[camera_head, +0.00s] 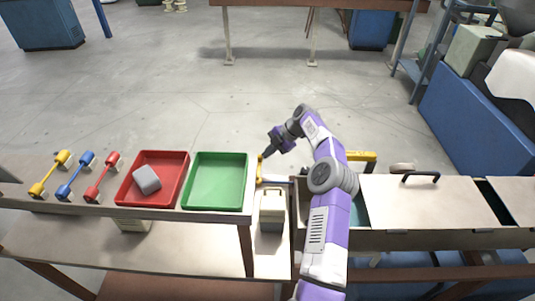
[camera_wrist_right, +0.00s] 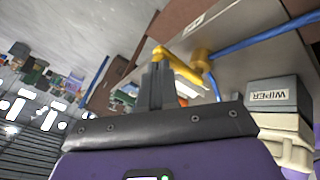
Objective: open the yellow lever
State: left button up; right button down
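A yellow lever (camera_wrist_right: 180,66) on a yellow round hub stands at the table's end in the right wrist view. It also shows in the head view as a small upright yellow bar (camera_head: 260,169) just right of the green tray. My right gripper (camera_head: 269,153) is beside its upper end. In the wrist view the right fingers (camera_wrist_right: 157,72) are together, with their tips close to the lever's free end; I cannot tell whether they touch it. Another yellow lever-like handle (camera_head: 50,173) lies at the table's left. My left gripper is not clearly in view.
Blue (camera_head: 75,176) and red (camera_head: 102,177) handles, a red tray (camera_head: 183,168) with a grey block (camera_head: 146,180), and a green tray (camera_head: 217,181) are on the table. A WIPER box (camera_wrist_right: 273,96) and a blue hose (camera_wrist_right: 265,35) are near the lever.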

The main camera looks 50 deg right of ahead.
pick_arm(q)
jog(key=shift+s+r, duration=0.1)
jog(key=shift+r, duration=0.1)
pick_arm(e)
jog(key=shift+w, duration=0.15)
jog(key=shift+w+a, duration=0.15)
pick_arm(q)
jog(key=shift+r, duration=0.15)
